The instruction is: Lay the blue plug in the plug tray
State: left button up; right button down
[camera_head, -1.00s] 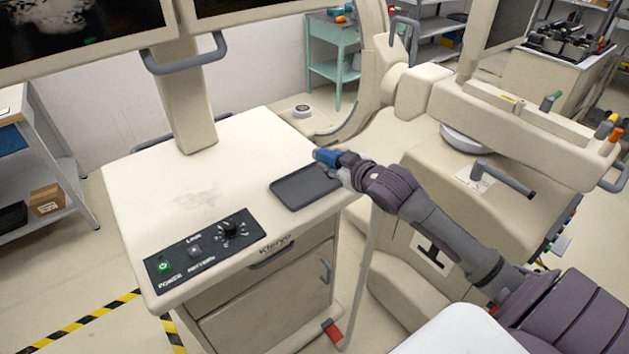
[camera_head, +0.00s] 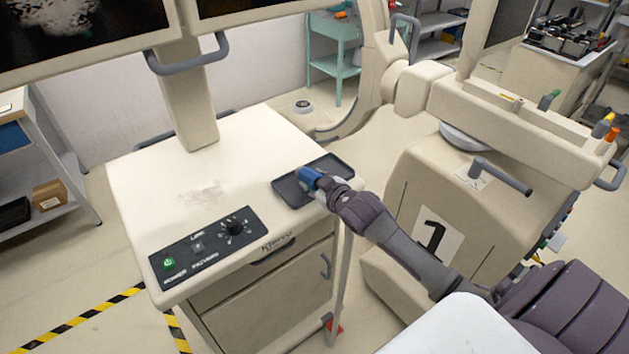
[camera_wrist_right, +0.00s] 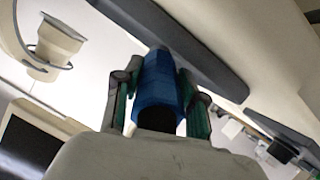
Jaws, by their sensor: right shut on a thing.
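The blue plug (camera_head: 311,178) is held at the tip of my right gripper (camera_head: 321,185), over the plug tray. In the right wrist view the blue plug (camera_wrist_right: 160,88) sits between the two fingers of my right gripper (camera_wrist_right: 158,100), which are shut on it. The plug tray (camera_head: 287,195) is a dark shallow tray on the cart top near its right edge. It also shows behind the plug in the right wrist view (camera_wrist_right: 215,70). The plug and gripper hide the tray's middle; I cannot tell whether the plug touches it. My left gripper is not in view.
The tray stands on a cream cart (camera_head: 150,190) with a control panel (camera_head: 205,245) at its front and a monitor post (camera_head: 190,110) at its back. A large cream machine (camera_head: 440,205) stands to the right. The cart top left of the tray is clear.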

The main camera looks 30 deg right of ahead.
jog(key=c, duration=0.7)
grip_release()
jog(key=shift+f, duration=0.1)
jog(key=shift+o, duration=0.2)
jog(key=shift+r, duration=0.2)
jog(key=shift+s, duration=0.4)
jog(key=b+v, duration=0.1)
jog(key=v, duration=1)
jog(key=shift+r+b, duration=0.2)
jog(key=shift+b, duration=0.1)
